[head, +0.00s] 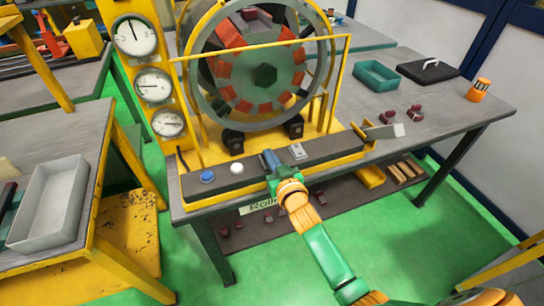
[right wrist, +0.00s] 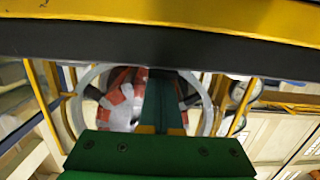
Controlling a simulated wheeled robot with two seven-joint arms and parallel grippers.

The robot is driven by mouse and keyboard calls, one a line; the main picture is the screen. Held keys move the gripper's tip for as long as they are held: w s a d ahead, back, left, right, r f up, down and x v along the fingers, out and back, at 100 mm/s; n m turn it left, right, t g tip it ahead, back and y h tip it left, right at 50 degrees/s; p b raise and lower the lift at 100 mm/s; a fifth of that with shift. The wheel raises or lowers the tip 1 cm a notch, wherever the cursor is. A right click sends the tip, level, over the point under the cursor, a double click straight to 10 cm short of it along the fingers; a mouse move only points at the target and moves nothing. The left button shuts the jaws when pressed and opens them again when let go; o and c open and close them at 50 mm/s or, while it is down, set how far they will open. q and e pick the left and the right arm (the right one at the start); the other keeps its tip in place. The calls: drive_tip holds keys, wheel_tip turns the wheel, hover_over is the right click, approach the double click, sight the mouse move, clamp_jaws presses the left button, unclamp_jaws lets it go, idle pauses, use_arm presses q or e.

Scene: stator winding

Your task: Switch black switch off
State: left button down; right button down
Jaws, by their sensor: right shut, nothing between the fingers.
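A dark control panel (head: 330,147) in a yellow frame runs along the front of the stator stand. It carries a blue button (head: 207,177), a white button (head: 237,168) and a small pale switch plate (head: 298,151). I cannot make out a black switch for certain; my gripper covers part of the panel. My right gripper (head: 270,160) is shut and empty, its fingertips at the panel between the white button and the switch plate. In the right wrist view its closed fingers (right wrist: 161,105) reach the panel's dark edge (right wrist: 160,48); contact is unclear. My left gripper is not in view.
The large stator ring (head: 265,75) with red coils stands behind the panel, inside a yellow rail. Three dial gauges (head: 153,86) stand to its left. A teal tray (head: 376,76), a black case (head: 427,70) and an orange spool (head: 478,90) lie on the table at right.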

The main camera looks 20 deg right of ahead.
wheel_tip(320, 180, up, 5)
drive_tip(key=p, duration=0.4)
drive_tip(key=shift+w+p, duration=0.15)
drive_tip(key=shift+p, duration=0.15)
drive_tip(key=s+r, duration=0.2)
drive_tip(key=s, duration=0.7)
drive_tip(key=shift+r+b, duration=0.3)
drive_tip(key=shift+r, duration=0.05)
drive_tip(key=shift+d, duration=0.15)
drive_tip(key=s+f+g, duration=0.3)
drive_tip(key=s+f, duration=0.1)
drive_tip(key=f, duration=0.6)
drive_tip(key=s+f+n+g, duration=0.1)
drive_tip(key=s+f+g, duration=0.3)
drive_tip(key=f, duration=0.6)
drive_tip(key=s+f+g, duration=0.2)
drive_tip(key=s+f, duration=0.3)
drive_tip(key=f, duration=0.6)
drive_tip(key=s+d+f+g, duration=0.1)
drive_tip(key=s+f+g, duration=0.2)
drive_tip(key=s, duration=0.8)
drive_tip(key=s+d+f+n+g, duration=0.1)
drive_tip(key=s+f+g, duration=0.2)
drive_tip(key=s+f, duration=0.4)
drive_tip(key=s, duration=0.5)
drive_tip(key=shift+d+f+g+h, duration=0.15)
drive_tip(key=shift+f+g+h, duration=0.15)
drive_tip(key=shift+g, duration=0.1)
